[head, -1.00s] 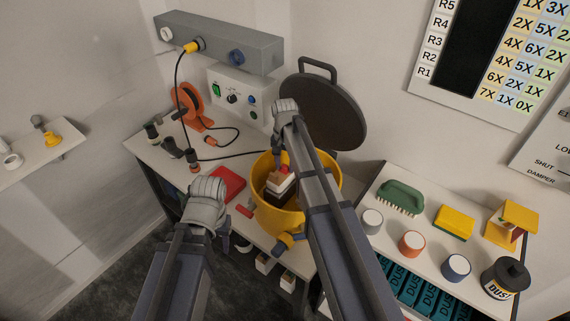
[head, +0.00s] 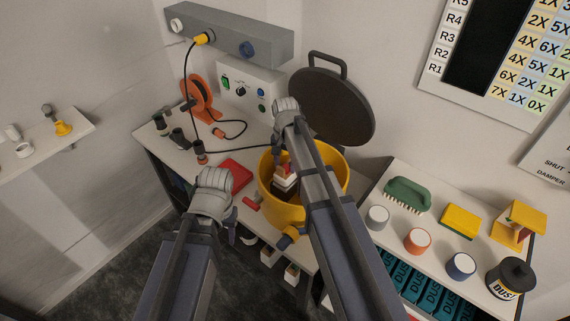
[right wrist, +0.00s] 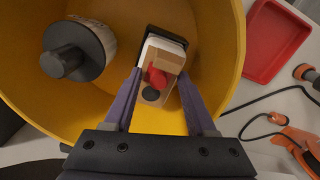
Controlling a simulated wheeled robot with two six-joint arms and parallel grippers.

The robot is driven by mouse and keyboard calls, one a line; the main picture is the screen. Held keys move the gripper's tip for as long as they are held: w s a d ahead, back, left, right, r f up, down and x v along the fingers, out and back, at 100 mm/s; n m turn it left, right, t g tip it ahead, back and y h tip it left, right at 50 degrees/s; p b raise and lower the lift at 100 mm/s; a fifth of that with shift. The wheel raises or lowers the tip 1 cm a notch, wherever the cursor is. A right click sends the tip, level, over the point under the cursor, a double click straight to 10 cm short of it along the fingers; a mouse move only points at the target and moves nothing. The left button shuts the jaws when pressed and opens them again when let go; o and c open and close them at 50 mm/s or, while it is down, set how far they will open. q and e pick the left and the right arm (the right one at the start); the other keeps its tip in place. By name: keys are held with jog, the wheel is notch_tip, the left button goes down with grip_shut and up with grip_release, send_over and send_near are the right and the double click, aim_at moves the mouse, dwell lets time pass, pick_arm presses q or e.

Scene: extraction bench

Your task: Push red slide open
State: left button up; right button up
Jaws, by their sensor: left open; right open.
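In the head view the right gripper (head: 280,158) reaches down into the bucket. A small red piece (head: 251,203) sits by the bucket's front left side; which red part is the slide is unclear. My left gripper (head: 231,236) is open, left of the bucket by the bench's front edge.
A blue and orange fitting (head: 288,237) juts from the bucket's front. A black cable (head: 248,156) crosses the bench.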

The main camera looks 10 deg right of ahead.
aim_at(285, 166)
notch_tip(285, 166, up, 8)
jog(key=p, duration=0.7)
jog(key=shift+f, duration=0.15)
jog(key=shift+f, duration=0.1)
jog(key=s+a+n, duration=0.5)
jog(key=s, duration=0.6)
jog(key=s+a+n+h, duration=0.1)
jog(key=s+a+n, duration=0.4)
jog(key=s, duration=0.6)
jog(key=shift+a+n, duration=0.3)
jog(key=shift+n, duration=0.3)
jog(key=shift+c, duration=0.3)
dwell(0.3)
